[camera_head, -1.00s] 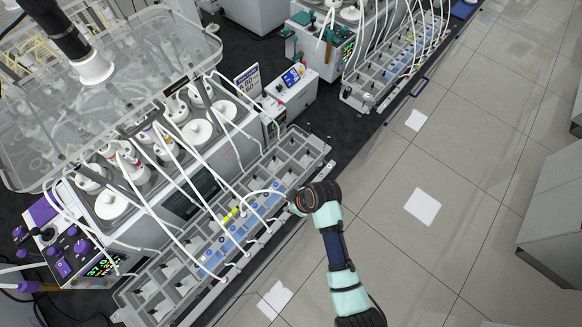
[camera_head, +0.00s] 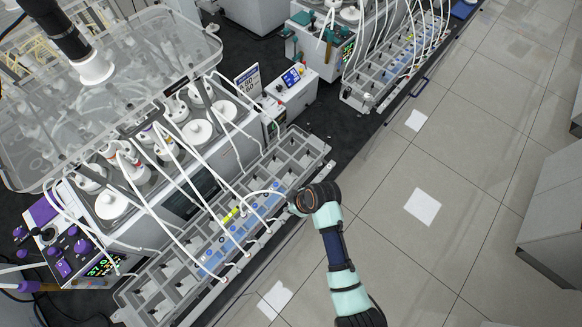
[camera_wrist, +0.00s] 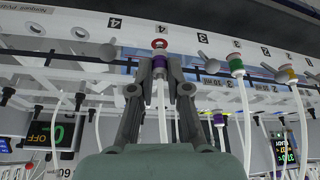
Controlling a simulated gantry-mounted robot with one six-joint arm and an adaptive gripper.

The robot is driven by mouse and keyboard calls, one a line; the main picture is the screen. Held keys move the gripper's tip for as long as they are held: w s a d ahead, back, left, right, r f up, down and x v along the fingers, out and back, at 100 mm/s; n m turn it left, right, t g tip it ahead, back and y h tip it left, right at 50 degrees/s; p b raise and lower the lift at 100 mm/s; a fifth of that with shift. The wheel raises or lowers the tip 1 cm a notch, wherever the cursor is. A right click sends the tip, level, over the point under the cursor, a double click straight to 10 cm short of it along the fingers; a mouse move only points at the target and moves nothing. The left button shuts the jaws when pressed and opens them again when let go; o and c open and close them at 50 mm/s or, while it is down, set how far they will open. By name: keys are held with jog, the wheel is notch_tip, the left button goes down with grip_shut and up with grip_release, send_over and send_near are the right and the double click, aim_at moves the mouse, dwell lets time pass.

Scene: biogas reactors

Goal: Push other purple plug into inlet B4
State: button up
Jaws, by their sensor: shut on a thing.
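In the wrist view, a purple plug (camera_wrist: 159,62) sits between the fingertips of my gripper (camera_wrist: 160,76). My gripper is shut on it. A white tube (camera_wrist: 162,112) runs from the plug back between the fingers. A red ring (camera_wrist: 159,44) shows right at the plug's far end, below a label 4; I cannot tell how deep the plug sits in that inlet. In the head view, my arm reaches the front edge of the gray rack (camera_head: 318,148); the plug and fingertips are too small or hidden there.
Gray valve levers (camera_wrist: 107,52) flank the inlet. Several white tubes cross the blue strip (camera_head: 240,230).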

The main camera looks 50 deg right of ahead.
jog(key=shift+f+b, duration=0.4)
jog(key=shift+f, duration=0.3)
dwell(0.4)
dwell(0.3)
jog(key=o, duration=0.8)
jog(key=shift+o, duration=0.2)
jog(key=shift+r, duration=0.1)
jog(key=v, duration=1.2)
